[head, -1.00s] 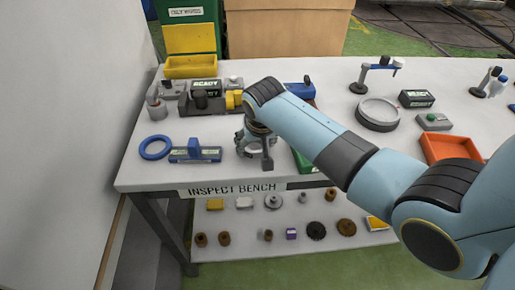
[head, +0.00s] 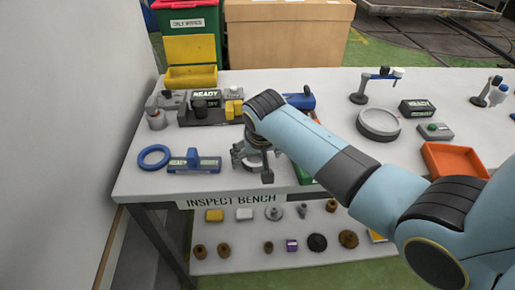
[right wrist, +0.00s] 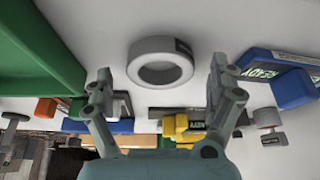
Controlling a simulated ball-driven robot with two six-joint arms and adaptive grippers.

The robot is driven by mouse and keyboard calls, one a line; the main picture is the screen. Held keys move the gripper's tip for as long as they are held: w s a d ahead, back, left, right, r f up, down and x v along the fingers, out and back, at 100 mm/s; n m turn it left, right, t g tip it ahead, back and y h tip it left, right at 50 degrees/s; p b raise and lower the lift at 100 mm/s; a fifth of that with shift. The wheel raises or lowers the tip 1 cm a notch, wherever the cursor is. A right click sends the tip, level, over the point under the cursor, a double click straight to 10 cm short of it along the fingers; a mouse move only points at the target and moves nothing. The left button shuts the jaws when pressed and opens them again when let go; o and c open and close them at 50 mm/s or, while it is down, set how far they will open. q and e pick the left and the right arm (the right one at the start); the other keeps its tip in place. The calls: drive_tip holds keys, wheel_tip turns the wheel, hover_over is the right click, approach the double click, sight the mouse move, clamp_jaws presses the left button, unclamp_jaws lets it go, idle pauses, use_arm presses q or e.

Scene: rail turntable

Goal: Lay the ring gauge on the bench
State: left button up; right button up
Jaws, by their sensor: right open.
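A thick grey ring with a dark label, which I take for the ring gauge (right wrist: 140,66), lies flat on the white bench (head: 330,95). In the head view it shows partly between my right gripper's fingers (head: 257,160). In the right wrist view my right gripper (right wrist: 162,84) is open, with one finger to each side of the ring. The fingers are spread wider than the ring and show a gap on both sides. My left gripper is not in view.
A blue stand (head: 194,162) and a blue ring (head: 153,157) lie to the left. A green box (right wrist: 40,60) is close to one finger. A fixture with a yellow block (head: 234,109) stands behind. A grey round dish (head: 378,124) and an orange tray (head: 455,160) are to the right.

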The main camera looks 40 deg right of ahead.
drive_tip(key=v, duration=1.1)
drive_tip(key=shift+r, duration=0.3)
drive_tip(key=shift+s+a, duration=0.1)
drive_tip(key=shift+s, duration=0.1)
